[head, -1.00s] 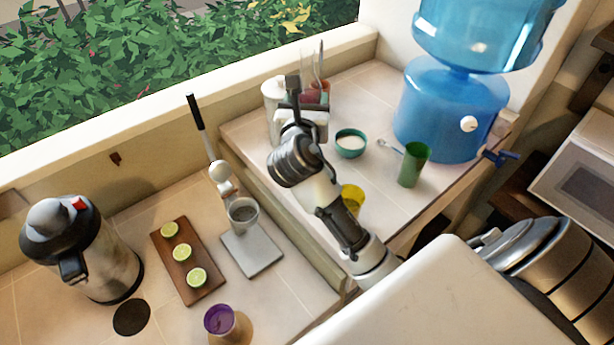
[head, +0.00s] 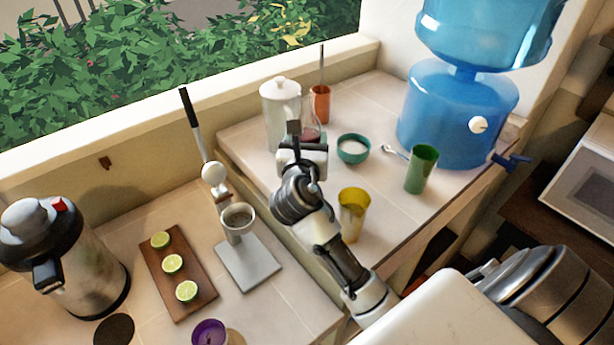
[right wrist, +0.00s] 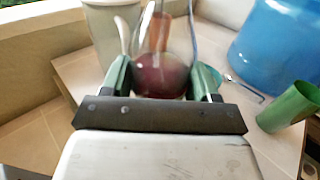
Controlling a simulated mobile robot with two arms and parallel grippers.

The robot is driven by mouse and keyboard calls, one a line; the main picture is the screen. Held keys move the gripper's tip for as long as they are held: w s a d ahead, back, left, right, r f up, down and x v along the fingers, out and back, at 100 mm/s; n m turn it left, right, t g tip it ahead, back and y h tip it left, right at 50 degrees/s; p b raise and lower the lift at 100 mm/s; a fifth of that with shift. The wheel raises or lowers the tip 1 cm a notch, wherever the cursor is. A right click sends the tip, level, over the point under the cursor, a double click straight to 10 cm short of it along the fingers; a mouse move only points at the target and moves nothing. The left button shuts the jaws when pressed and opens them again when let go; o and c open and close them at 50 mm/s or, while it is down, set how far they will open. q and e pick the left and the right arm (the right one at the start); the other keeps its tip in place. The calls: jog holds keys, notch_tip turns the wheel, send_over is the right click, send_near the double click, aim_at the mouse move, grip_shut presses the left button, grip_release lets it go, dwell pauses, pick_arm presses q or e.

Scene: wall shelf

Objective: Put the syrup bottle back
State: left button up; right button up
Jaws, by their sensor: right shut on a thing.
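The syrup bottle, clear glass with dark red syrup, shows partly in the head view (head: 314,134), just beyond my right gripper (head: 303,150), which hides much of it. In the right wrist view the bottle (right wrist: 162,80) stands between the two green fingers of the right gripper (right wrist: 162,85), which is shut on it. The bottle looks roughly upright over the raised tiled counter (head: 385,205). Whether its base touches the counter is hidden. My left gripper is out of view.
A white lidded jug (head: 281,110), orange cup (head: 320,103), teal bowl (head: 353,149), yellow cup (head: 353,213) and green cup (head: 421,170) surround the gripper. A blue water dispenser (head: 455,120) stands to the right. The lower counter holds a lime board (head: 178,272) and scale (head: 249,264).

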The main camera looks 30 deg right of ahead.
jog(key=shift+f, duration=3.55)
jog(key=shift+f, duration=0.15)
jog(key=o, duration=1.2)
jog(key=shift+s+a, duration=0.2)
jog(key=shift+s, duration=0.05)
jog(key=b+v, duration=0.3)
jog(key=v, duration=0.8)
jog(key=shift+s+a, duration=0.15)
